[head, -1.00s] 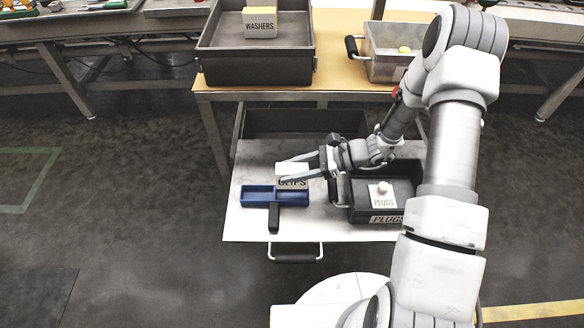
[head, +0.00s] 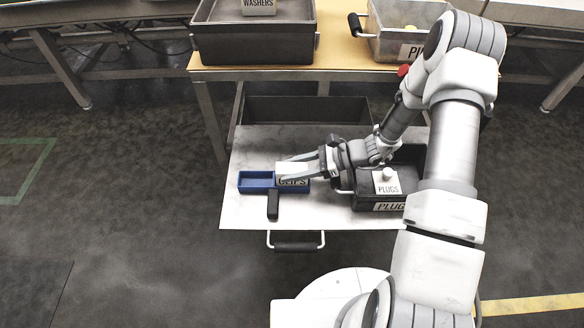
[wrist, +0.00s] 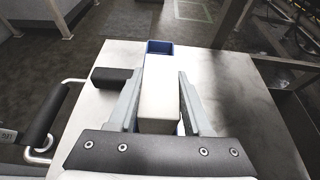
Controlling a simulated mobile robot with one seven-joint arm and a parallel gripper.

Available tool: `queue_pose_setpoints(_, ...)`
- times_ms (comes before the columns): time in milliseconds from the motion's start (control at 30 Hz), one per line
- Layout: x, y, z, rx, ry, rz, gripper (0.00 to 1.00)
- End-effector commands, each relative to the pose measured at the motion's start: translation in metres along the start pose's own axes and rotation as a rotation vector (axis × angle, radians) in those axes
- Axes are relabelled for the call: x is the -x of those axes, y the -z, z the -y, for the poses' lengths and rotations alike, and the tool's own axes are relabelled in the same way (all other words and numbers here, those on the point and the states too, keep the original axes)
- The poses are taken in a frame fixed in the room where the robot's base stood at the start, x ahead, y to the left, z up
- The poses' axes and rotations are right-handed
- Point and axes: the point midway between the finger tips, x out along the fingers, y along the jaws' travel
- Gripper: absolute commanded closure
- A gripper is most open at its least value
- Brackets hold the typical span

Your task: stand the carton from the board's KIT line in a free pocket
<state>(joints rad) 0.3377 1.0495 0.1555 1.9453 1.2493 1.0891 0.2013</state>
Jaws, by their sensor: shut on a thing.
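A white carton labelled CLIPS (head: 293,182) is held in my gripper (head: 310,168). The wrist view shows the pale carton (wrist: 159,100) between the two fingers (wrist: 161,78). The blue two-pocket holder (head: 257,189) lies on the white lower shelf. Its left pocket looks empty. The carton is upright at the right pocket, its lower part apparently behind the front wall; I cannot tell whether it touches the bottom. In the wrist view the holder (wrist: 159,47) shows beyond the carton. The board with the KIT line is not in view.
A dark bin (head: 378,205) with a PLUGS carton (head: 387,183) stands right of the holder. A black handle-like block (head: 273,204) lies in front of the holder. The shelf's left front is clear.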

Motion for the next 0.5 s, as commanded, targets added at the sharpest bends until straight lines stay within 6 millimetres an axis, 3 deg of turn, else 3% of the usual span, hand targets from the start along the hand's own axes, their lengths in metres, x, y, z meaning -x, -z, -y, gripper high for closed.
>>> queue_pose_setpoints(500,-0.0021,0.0050,0.0000,0.000,0.000,0.001,1.00)
